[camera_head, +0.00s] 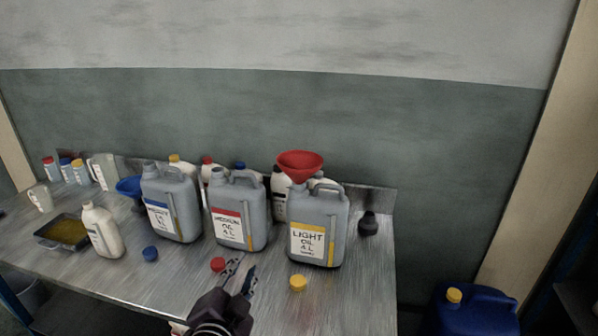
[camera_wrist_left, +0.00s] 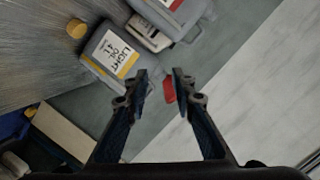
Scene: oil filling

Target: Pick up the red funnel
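The red funnel (camera_head: 300,164) sits upright in the mouth of the grey canister labelled "LIGHT OIL 4 L" (camera_head: 333,222), at the right of the row of canisters. My left gripper (camera_head: 241,275) is over the front of the table, in front of the canisters and well below the funnel in the head view. In the left wrist view its fingers (camera_wrist_left: 158,85) are spread apart with nothing between them touching. There, a part of the red funnel (camera_wrist_left: 169,92) shows beyond the fingertips, and the light oil canister (camera_wrist_left: 112,52) lies to the left. My right gripper is not in view.
Two more grey canisters, one medium oil (camera_head: 237,215), stand to the left. A yellow cap (camera_head: 298,283), a red cap (camera_head: 218,264) and a blue cap (camera_head: 150,254) lie on the metal table. A dark bottle (camera_head: 368,224) stands at the right end. Wall behind.

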